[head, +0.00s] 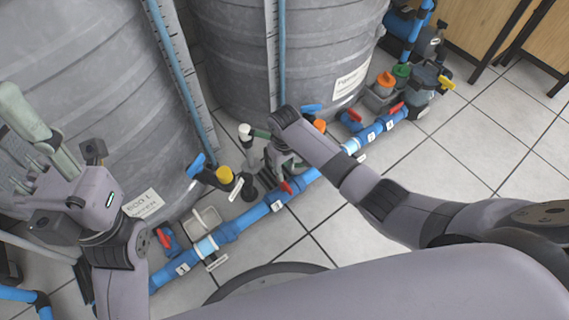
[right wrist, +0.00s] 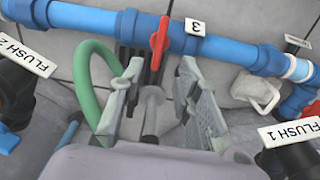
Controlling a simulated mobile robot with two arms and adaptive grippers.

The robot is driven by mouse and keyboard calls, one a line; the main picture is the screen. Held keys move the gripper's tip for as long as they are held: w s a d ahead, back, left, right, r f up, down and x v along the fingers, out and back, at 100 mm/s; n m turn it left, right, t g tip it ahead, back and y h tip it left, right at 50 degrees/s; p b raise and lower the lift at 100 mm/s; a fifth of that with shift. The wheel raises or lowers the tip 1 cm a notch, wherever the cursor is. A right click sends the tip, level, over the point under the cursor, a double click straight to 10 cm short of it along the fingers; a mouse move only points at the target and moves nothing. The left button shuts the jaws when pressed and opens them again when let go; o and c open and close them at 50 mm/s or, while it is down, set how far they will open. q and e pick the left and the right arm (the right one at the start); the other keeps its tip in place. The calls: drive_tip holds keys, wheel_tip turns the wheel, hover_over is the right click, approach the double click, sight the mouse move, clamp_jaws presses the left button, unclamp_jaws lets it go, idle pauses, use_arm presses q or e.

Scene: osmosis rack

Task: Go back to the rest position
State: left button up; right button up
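My right gripper (head: 287,172) is low over the blue pipe (head: 258,210), partly hidden behind its own wrist in the head view. In the right wrist view the right gripper (right wrist: 160,82) has its two grey fingers apart. A grey stem with a round top (right wrist: 150,108) shows between the fingers; I cannot tell contact. The red valve handle (right wrist: 160,42) by label 3 is just beyond the fingertips. My left gripper (head: 45,160) is at the left of the head view, in front of a grey tank, with nothing clearly held; its finger opening is unclear.
Two large grey tanks (head: 90,70) (head: 235,60) stand behind the pipe. Red, blue and orange valve handles line it. A green hose (right wrist: 85,85) curves beside the right gripper. Labels FLUSH 2 (right wrist: 28,57) and FLUSH 1 (right wrist: 290,130) flank it. Tiled floor (head: 490,140) is clear at right.

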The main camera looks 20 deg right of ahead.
drive_tip(key=shift+r, duration=1)
